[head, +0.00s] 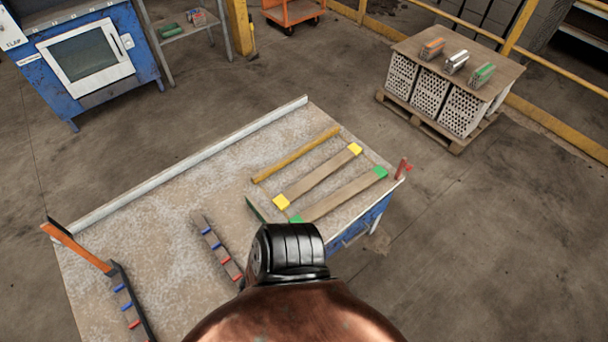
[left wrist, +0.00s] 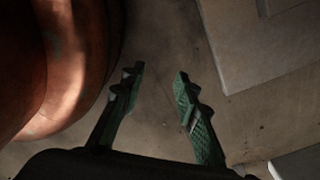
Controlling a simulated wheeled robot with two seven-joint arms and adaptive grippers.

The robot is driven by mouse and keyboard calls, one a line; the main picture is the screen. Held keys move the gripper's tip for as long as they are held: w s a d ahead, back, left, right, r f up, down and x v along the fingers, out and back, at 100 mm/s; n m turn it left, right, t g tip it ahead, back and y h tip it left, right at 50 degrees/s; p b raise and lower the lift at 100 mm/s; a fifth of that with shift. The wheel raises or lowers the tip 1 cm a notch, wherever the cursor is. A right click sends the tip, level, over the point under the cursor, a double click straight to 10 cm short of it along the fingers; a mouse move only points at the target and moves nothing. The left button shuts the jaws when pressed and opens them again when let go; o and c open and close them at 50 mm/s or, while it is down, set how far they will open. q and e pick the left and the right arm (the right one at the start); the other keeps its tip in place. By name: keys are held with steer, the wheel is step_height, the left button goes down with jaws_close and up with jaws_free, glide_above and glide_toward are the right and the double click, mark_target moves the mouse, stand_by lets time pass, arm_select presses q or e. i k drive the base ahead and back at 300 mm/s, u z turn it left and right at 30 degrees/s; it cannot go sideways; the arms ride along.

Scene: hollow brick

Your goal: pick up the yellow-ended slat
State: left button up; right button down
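The yellow-ended slat (head: 320,175) is a flat brown strip with a yellow block at each end. In the head view it lies on the workbench (head: 150,215), between a plain wooden bar and a green-ended slat (head: 345,195). My left gripper (left wrist: 160,72) shows in the left wrist view, open, its two green fingers apart with only bare floor between them. It is not seen touching any slat. I cannot make out either gripper in the head view, where part of my own body covers the bottom centre. My right gripper is not in view.
The wooden bar (head: 295,155) lies behind the slat. A rack with blue and red pegs (head: 217,246) and an orange-handled tool (head: 78,245) lie to the left. A red piece (head: 403,168) stands at the right corner. A brick pallet (head: 440,100) is at back right.

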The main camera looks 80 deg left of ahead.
mark_target(282, 201)
steer(key=u, duration=1.6)
